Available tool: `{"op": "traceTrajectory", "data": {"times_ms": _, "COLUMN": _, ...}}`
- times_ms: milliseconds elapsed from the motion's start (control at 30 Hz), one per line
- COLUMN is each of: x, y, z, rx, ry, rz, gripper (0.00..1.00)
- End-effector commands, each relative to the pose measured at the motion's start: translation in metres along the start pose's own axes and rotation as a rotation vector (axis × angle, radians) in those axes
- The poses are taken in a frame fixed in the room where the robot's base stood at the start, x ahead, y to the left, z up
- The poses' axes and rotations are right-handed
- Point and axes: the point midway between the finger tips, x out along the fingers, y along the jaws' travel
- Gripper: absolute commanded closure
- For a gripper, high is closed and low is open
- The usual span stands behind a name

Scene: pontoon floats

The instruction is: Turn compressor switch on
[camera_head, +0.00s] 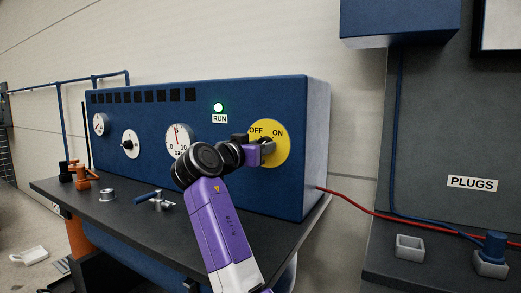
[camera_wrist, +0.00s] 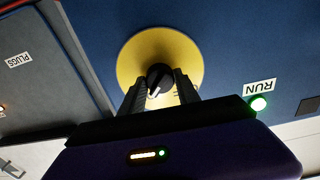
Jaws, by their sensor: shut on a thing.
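The compressor switch is a black knob (camera_wrist: 160,78) on a round yellow plate (camera_head: 272,145) marked OFF and ON, on the front of a blue compressor panel (camera_head: 230,180). My gripper (camera_head: 262,148) reaches the plate and hides most of the knob in the head view. In the wrist view my gripper (camera_wrist: 160,88) is shut on the knob, one finger on each side. A white mark on the knob slants toward the lower left there. The fingers hide most of the OFF and ON lettering. The green RUN lamp (camera_head: 218,107) is lit and also glows in the wrist view (camera_wrist: 259,104).
Gauges (camera_head: 180,140) sit left on the panel. A blue-handled valve (camera_head: 156,199) and orange fittings (camera_head: 82,175) stand on the dark bench. A red hose (camera_head: 360,208) runs right toward the PLUGS board (camera_head: 472,183). Grey holders (camera_head: 409,247) stand at the right.

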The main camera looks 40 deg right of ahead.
Motion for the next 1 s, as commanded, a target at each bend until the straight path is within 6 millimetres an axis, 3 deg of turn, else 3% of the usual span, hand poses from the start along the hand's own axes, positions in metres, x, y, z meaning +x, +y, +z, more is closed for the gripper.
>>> {"op": "traceTrajectory", "data": {"times_ms": 333, "x": -0.001, "y": -0.001, "z": 0.000, "rx": 0.003, "ry": -0.001, "rz": -0.002, "gripper": 1.00}}
{"op": "traceTrajectory", "data": {"times_ms": 367, "x": -0.001, "y": -0.001, "z": 0.000, "rx": 0.003, "ry": -0.001, "rz": -0.002, "gripper": 0.56}}
{"op": "traceTrajectory", "data": {"times_ms": 433, "x": -0.001, "y": -0.001, "z": 0.000, "rx": 0.003, "ry": -0.001, "rz": -0.002, "gripper": 0.42}}
{"op": "traceTrajectory", "data": {"times_ms": 467, "x": -0.001, "y": -0.001, "z": 0.000, "rx": 0.003, "ry": -0.001, "rz": -0.002, "gripper": 0.40}}
{"op": "traceTrajectory", "data": {"times_ms": 800, "x": -0.003, "y": 0.000, "z": 0.000, "rx": 0.002, "ry": 0.000, "rz": -0.001, "gripper": 0.40}}
{"op": "traceTrajectory", "data": {"times_ms": 1000, "x": -0.028, "y": -0.001, "z": 0.000, "rx": 0.003, "ry": 0.000, "rz": -0.004, "gripper": 0.40}}
